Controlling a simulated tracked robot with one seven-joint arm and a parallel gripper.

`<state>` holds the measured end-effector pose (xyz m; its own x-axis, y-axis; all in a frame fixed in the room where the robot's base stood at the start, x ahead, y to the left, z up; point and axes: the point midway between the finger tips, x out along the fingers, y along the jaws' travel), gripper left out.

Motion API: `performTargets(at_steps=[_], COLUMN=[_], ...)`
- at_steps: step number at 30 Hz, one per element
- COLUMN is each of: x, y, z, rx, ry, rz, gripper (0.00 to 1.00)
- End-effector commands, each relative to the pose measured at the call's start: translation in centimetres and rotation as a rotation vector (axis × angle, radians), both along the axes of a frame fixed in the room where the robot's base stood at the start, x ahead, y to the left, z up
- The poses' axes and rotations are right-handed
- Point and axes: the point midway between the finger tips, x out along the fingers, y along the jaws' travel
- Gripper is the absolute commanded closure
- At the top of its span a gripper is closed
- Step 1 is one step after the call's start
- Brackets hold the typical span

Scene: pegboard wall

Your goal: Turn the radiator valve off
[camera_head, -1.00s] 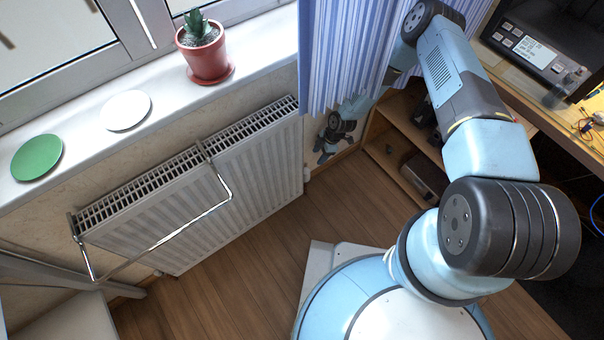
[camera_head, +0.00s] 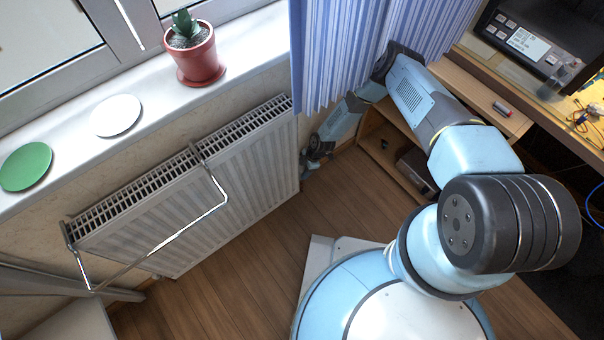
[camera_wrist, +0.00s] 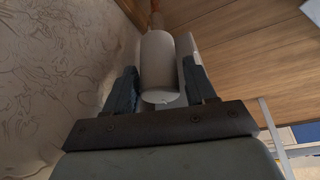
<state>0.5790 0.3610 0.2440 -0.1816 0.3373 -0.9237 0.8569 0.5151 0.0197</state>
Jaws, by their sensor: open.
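The radiator (camera_head: 190,195) hangs on the wall below the window sill in the head view. Its valve (camera_wrist: 159,68) shows in the wrist view as a light grey cylinder with a copper-coloured pipe end beyond it. My gripper (camera_wrist: 160,85) is open there, with one dark finger on each side of the valve head. I cannot tell whether the fingers touch it. In the head view my gripper (camera_head: 308,168) is small and low beside the radiator's right end, and the valve cannot be made out there.
A blue striped curtain (camera_head: 345,50) hangs near my arm. A wooden shelf unit (camera_head: 385,150) stands to the right of the gripper. A potted plant (camera_head: 193,50) stands on the sill. A metal rail (camera_head: 175,237) sticks out from the radiator. The wooden floor (camera_head: 235,275) is clear.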

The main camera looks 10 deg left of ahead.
Motion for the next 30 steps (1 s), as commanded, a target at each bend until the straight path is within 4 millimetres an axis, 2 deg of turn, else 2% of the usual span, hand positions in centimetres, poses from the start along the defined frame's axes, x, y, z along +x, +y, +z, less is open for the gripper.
performTargets(at_steps=[7,20,30], x=[-0.5,-0.6,-0.6], y=[0.9,1.1,1.0], z=[-2.4,-3.0,-3.0], rx=[-0.001,0.000,-0.001], ry=[0.002,0.001,0.001], rz=[0.001,0.000,-0.001], gripper=[0.45,0.45,0.76])
